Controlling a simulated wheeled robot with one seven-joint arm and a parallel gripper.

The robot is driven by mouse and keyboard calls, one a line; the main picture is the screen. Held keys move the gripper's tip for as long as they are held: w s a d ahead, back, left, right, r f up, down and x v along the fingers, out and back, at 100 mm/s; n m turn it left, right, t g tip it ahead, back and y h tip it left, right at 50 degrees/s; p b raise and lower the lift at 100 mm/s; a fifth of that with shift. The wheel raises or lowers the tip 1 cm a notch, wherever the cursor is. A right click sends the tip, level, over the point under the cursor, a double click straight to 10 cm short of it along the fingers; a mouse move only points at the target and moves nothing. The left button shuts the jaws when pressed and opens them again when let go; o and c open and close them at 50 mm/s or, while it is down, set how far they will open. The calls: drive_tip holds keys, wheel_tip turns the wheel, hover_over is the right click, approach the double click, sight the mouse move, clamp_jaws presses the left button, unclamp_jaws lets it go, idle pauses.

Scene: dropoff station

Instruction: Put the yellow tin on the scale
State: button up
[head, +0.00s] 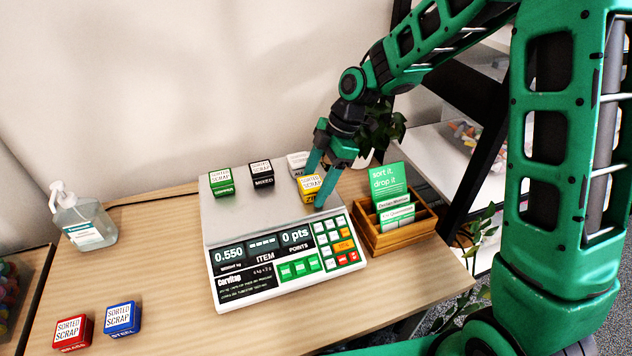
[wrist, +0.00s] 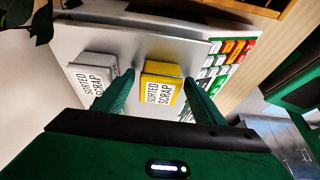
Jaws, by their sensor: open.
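The yellow tin (head: 311,187) stands on the right part of the silver plate of the scale (head: 268,223). The tin also shows in the wrist view (wrist: 162,88), upright between my fingers with its label facing up. My gripper (head: 322,180) is open, with one finger on each side of the yellow tin. In the wrist view a gap shows between the tin and each finger (wrist: 155,97). The scale's display reads 0.550.
A green tin (head: 221,184), a black tin (head: 261,174) and a white tin (head: 297,162) share the plate. Red (head: 73,333) and blue (head: 122,318) tins sit front left on the table. A sanitizer bottle (head: 84,221) stands left; a wooden card box (head: 396,229) stands right of the scale.

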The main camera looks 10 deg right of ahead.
drive_tip(key=s+v, duration=0.1)
drive_tip(key=v, duration=1.1)
drive_tip(key=s+d+r+m+t+h, duration=0.1)
drive_tip(key=s+d+m, duration=0.45)
drive_tip(key=d, duration=0.25)
drive_tip(key=s+d+m+h, duration=0.2)
drive_tip(key=s+d+m, duration=0.2)
drive_tip(key=d+m, duration=0.35)
drive_tip(key=s+d+f+m, duration=0.1)
drive_tip(key=s+d+m, duration=0.5)
drive_tip(key=s, duration=0.3)
drive_tip(key=s+d+f+m+h, duration=0.1)
drive_tip(key=s+d+m, duration=0.5)
drive_tip(key=s, duration=0.4)
drive_tip(key=shift+s+f+m, duration=0.25)
drive_tip(key=shift+f+m, duration=0.1)
drive_tip(key=shift+m, duration=0.45)
drive_tip(key=shift+a, duration=0.1)
